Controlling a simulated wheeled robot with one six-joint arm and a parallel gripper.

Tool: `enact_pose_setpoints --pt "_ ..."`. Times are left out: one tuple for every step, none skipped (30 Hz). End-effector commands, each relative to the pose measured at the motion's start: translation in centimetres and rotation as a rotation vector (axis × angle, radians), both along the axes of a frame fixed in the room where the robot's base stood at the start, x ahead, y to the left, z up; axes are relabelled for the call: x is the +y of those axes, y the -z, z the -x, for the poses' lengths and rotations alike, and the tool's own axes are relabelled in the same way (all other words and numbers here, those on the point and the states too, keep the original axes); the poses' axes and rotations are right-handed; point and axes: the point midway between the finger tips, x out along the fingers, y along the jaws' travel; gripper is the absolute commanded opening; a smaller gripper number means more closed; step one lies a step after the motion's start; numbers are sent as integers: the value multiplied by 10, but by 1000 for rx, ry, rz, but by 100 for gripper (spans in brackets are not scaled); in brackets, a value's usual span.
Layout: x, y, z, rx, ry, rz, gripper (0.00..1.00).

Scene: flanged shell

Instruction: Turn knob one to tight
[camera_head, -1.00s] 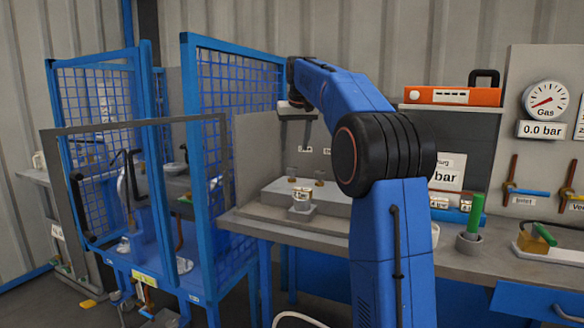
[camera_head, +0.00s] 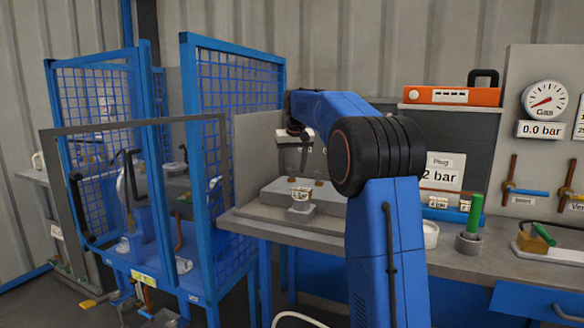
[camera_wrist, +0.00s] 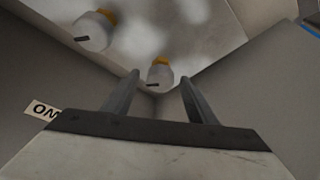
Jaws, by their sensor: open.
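Two pale round knobs with orange-yellow parts and dark marks show in the wrist view, one at upper left (camera_wrist: 94,31) and one near the centre (camera_wrist: 159,75). No number is readable on either, so I cannot tell which is knob one. My gripper (camera_wrist: 160,77) is open, and the centre knob appears between its fingertips. I cannot tell whether they touch it. In the head view my gripper (camera_head: 304,172) points down over the grey block (camera_head: 330,202) on the bench; the knobs there are small and partly hidden.
A blue mesh cage (camera_head: 240,120) stands close left of the block. A small labelled item (camera_head: 301,199) stands at the block's front. An orange box (camera_head: 452,96), a gas gauge reading 0.0 bar (camera_head: 545,99) and a green-handled item (camera_head: 473,220) are to the right.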

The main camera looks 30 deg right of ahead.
Motion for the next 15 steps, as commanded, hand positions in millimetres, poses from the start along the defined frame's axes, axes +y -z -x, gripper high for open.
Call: enact_pose_setpoints --pt "0 0 0 0 0 0 52" --pt "0 0 0 0 0 0 47" --pt "0 0 0 0 0 0 38" --pt "0 0 0 0 0 0 30" --pt "0 0 0 0 0 0 23" --pt "0 0 0 0 0 0 14" --pt "0 0 0 0 0 0 11" --pt "0 0 0 0 0 0 11" --pt "0 0 0 0 0 0 11" --pt "0 0 0 0 0 0 11" --pt "0 0 0 0 1 1 11" --pt "0 0 0 0 4 1 11" --pt "0 0 0 0 7 0 11" --pt "0 0 0 0 11 0 11" --pt "1 0 0 0 19 0 11"
